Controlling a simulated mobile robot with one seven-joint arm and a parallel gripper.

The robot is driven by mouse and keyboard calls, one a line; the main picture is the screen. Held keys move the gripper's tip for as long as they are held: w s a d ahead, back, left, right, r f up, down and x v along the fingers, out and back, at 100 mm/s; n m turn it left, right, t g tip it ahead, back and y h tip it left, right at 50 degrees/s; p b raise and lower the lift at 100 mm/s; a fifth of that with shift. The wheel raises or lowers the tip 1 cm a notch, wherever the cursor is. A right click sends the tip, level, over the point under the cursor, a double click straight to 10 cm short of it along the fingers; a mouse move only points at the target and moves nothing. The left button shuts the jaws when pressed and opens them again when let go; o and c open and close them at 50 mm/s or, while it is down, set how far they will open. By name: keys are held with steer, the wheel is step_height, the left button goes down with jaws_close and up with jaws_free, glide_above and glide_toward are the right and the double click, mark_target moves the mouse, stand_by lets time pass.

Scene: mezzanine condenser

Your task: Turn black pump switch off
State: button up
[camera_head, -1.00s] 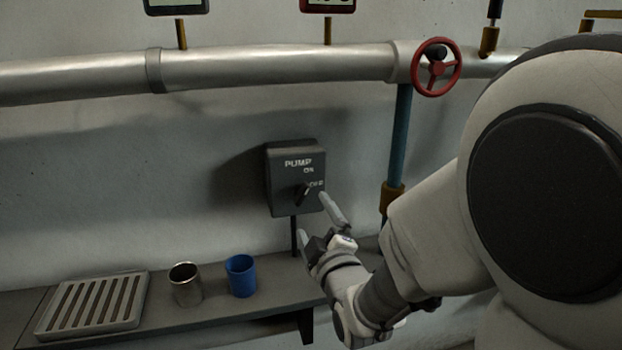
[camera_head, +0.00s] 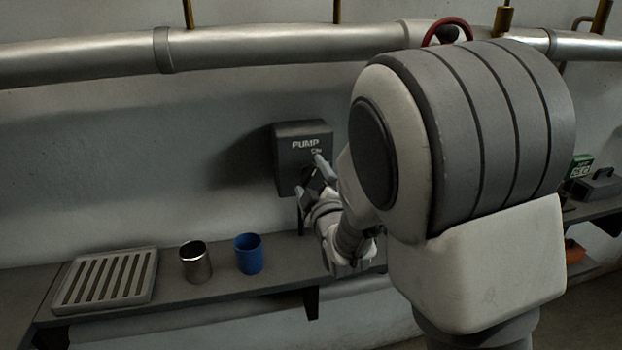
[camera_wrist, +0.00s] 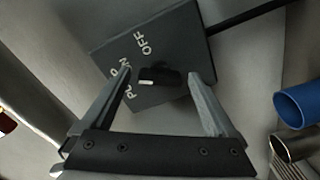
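The dark grey pump box (camera_head: 288,160) is on the wall, with the word PUMP on its front. In the wrist view the box (camera_wrist: 115,55) shows tilted, with ON and OFF labels. The black pump switch (camera_wrist: 160,76) sticks out from its face. My gripper (camera_head: 311,176) is at the lower front of the box and hides the switch in the head view. In the wrist view its two fingers (camera_wrist: 160,82) are apart, one on each side of the switch, with gaps visible.
A shelf (camera_head: 225,295) below holds a slatted tray (camera_head: 108,280), a metal cup (camera_head: 195,262) and a blue cup (camera_head: 249,254). A pipe (camera_head: 270,50) runs above, with a red valve wheel (camera_head: 440,30) partly behind my arm. A green box (camera_head: 581,166) is at right.

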steer(key=c, duration=1.2)
steer(key=shift+f+m+b, duration=0.1)
steer(key=shift+m+b, duration=0.2)
steer(key=shift+b, duration=0.25)
steer(key=shift+f+m+b, duration=0.1)
steer(key=shift+m+b, duration=0.4)
steer(key=shift+b, duration=0.25)
steer(key=m+b, duration=0.3)
steer(key=b, duration=0.1)
steer(key=shift+b, duration=0.3)
steer(key=m+b, duration=0.4)
steer(key=shift+m+b, duration=0.3)
steer(key=shift+b, duration=0.05)
steer(key=shift+r+m+b, duration=0.2)
steer(key=shift+m+b, duration=1)
steer(key=shift+m, duration=0.2)
